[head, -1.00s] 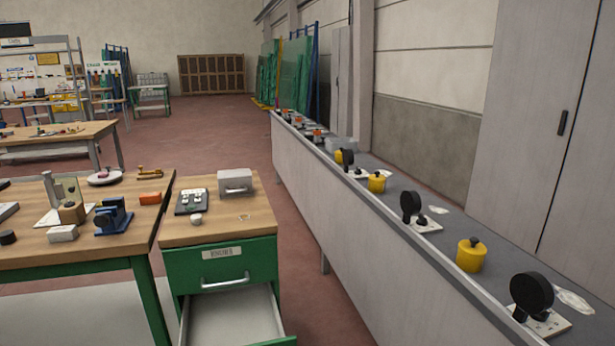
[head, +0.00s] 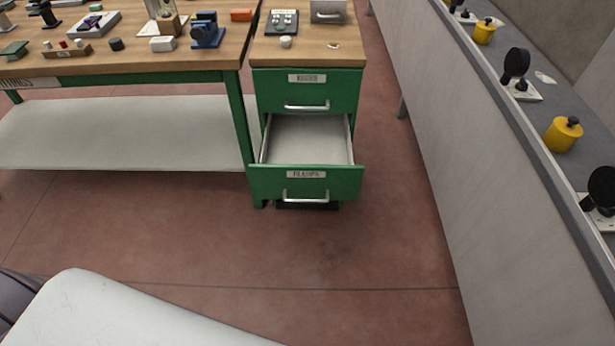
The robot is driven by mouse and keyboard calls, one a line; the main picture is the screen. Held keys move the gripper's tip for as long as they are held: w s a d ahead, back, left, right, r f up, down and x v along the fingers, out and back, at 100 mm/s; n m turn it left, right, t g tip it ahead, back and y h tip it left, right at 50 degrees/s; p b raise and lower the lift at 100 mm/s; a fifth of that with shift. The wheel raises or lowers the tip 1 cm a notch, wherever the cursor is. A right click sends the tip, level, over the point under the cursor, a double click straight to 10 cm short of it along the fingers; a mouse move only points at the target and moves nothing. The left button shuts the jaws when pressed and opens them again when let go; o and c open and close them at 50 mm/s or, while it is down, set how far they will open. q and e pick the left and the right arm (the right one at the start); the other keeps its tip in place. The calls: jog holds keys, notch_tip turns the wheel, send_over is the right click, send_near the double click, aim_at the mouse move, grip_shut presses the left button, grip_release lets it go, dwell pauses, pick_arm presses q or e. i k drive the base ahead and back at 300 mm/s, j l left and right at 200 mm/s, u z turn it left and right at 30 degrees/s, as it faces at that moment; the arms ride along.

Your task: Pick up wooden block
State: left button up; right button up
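A small brown block (head: 170,25), which looks like wood, sits on the wooden top of the green-legged workbench (head: 100,68) at the upper left. It is beside the foot of an upright clear piece and behind a white block (head: 163,44). Neither of my grippers shows in the head view. A pale rounded part of my own body fills the lower left corner.
A blue vise (head: 207,32) stands right of the block. A green cabinet (head: 306,92) adjoins the bench, its lower drawer (head: 306,180) pulled out and empty. A long grey counter (head: 450,130) runs along the right. The red floor (head: 330,250) between is clear.

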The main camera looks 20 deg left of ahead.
aim_at(167, 23)
jog(key=u, duration=1.3)
jog(key=i+j+u, duration=0.1)
jog(key=i, duration=0.55)
jog(key=i+j+u, duration=0.1)
jog(key=i+j, duration=0.2)
jog(key=i, duration=0.4)
